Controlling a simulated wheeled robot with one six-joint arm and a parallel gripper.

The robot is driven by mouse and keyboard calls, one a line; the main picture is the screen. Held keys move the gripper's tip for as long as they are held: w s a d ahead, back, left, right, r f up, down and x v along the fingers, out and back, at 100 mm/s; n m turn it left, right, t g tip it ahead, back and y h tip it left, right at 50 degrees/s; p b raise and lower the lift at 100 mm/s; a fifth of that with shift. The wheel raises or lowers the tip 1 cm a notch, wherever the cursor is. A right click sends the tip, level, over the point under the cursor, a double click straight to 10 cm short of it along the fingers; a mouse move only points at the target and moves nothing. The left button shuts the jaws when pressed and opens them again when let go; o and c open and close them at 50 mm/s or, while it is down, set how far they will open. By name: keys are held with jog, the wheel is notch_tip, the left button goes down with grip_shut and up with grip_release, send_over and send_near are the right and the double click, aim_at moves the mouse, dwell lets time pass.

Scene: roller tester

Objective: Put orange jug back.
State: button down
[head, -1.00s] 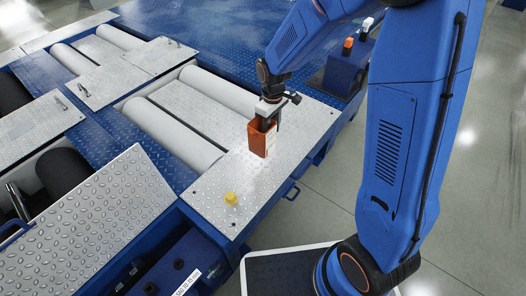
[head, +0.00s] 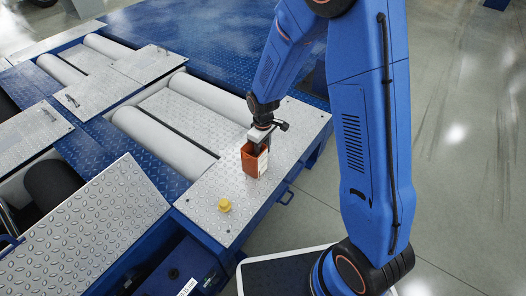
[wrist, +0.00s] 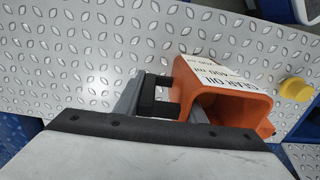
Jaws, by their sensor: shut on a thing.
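The orange jug (head: 249,160) is upright on or just above the grey tread-plate deck (head: 204,206) of the roller tester; I cannot tell whether it touches. It has an open top and a white label reading "GEAR OIL" in the wrist view (wrist: 240,95). My gripper (head: 258,146) comes from above and is shut on the jug's wall. In the wrist view one finger is outside the wall and the other is inside the opening (wrist: 180,103). The jug's lower part is partly hidden in the wrist view.
A yellow cap-like piece (head: 224,205) lies on the deck, nearer the front corner than the jug; it also shows in the wrist view (wrist: 296,90). Grey rollers (head: 165,141) lie left of the deck.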

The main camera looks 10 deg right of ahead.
jog(key=shift+f, duration=0.1)
jog(key=c, duration=1.2)
grip_release()
jog(key=shift+o, duration=0.2)
notch_tip(320, 180, up, 11)
jog(key=shift+f, duration=0.1)
jog(key=shift+d+r, duration=0.1)
jog(key=shift+r, duration=0.8)
jog(key=s+d+r+m+t, duration=0.1)
jog(key=s+d+r, duration=0.1)
jog(key=d+r, duration=0.15)
jog(key=s+d+r+m, duration=0.1)
jog(key=s+d+r, duration=0.15)
jog(key=r, duration=0.25)
jog(key=s+d+r+m+t, duration=0.2)
jog(key=s+d+r, duration=0.3)
jog(key=s, duration=0.6)
jog(key=s+d+r+m+t, duration=0.1)
jog(key=s+d+r+m, duration=0.4)
jog(key=s, duration=0.7)
jog(key=shift+s+d+r+t, duration=0.15)
jog(key=shift+d+r+t, duration=0.25)
jog(key=shift+d+r, duration=0.35)
